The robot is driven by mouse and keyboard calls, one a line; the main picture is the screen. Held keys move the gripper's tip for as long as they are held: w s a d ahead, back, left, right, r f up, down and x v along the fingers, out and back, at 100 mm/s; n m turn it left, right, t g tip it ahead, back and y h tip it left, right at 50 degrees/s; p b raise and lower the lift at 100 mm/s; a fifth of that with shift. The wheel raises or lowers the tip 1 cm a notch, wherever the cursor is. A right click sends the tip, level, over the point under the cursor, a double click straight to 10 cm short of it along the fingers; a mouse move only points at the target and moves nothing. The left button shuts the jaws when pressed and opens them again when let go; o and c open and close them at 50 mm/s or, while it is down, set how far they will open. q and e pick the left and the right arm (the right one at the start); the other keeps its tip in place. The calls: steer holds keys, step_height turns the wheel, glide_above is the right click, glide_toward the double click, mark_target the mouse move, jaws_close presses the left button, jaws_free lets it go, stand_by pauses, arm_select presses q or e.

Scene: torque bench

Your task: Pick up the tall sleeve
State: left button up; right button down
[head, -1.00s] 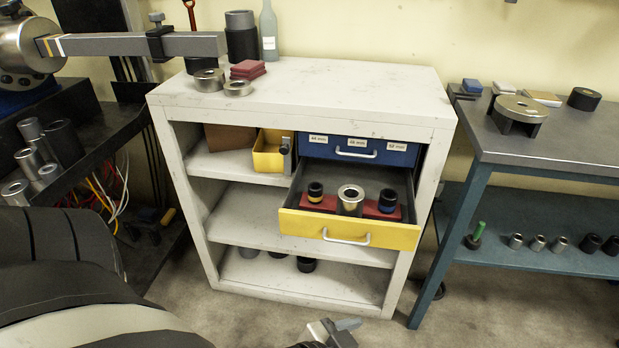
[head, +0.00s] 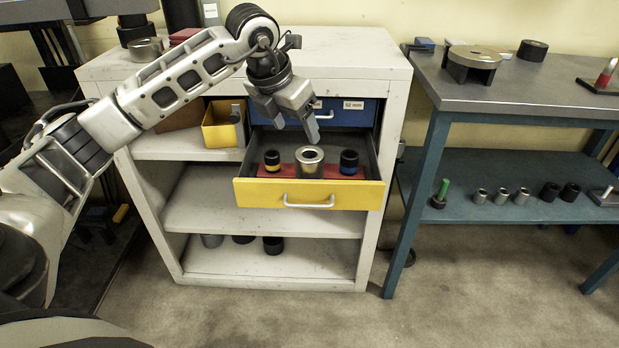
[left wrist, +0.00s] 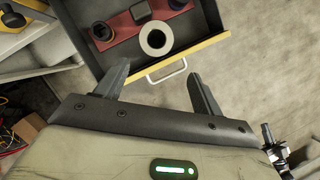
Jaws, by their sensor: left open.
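The tall sleeve (head: 310,161) is a bright metal cylinder with a round bore. It stands upright in the open yellow-fronted drawer, between two black sockets, one with a yellow band (head: 272,161) and one with a blue band (head: 349,162). In the left wrist view the sleeve (left wrist: 156,39) shows from above, ahead of the fingers. My left gripper (head: 311,136) is above the drawer, just over and behind the sleeve in the head view. Its fingers are apart and empty in the left wrist view (left wrist: 158,80). My right gripper is not in view.
The yellow drawer front (head: 255,193) with its handle (head: 308,204) stands out from the white cabinet (head: 400,75). A yellow bin (head: 220,135) is on the shelf left of it. A workbench (head: 520,90) stands at the right. The floor in front is clear.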

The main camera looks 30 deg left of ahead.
mark_target(307, 157)
arm_select(q)
steer(key=x, duration=1)
steer(key=shift+w+a+f+b, duration=0.1)
steer(key=shift+a+f+b, duration=0.05)
steer(key=shift+a+b, duration=0.2)
steer(key=x, duration=0.5)
steer(key=shift+w+a, duration=0.15)
steer(key=shift+w, duration=0.05)
steer(key=c, duration=1.4)
steer(key=shift+w+r, duration=0.2)
steer(key=shift+r, duration=0.05)
jaws_close()
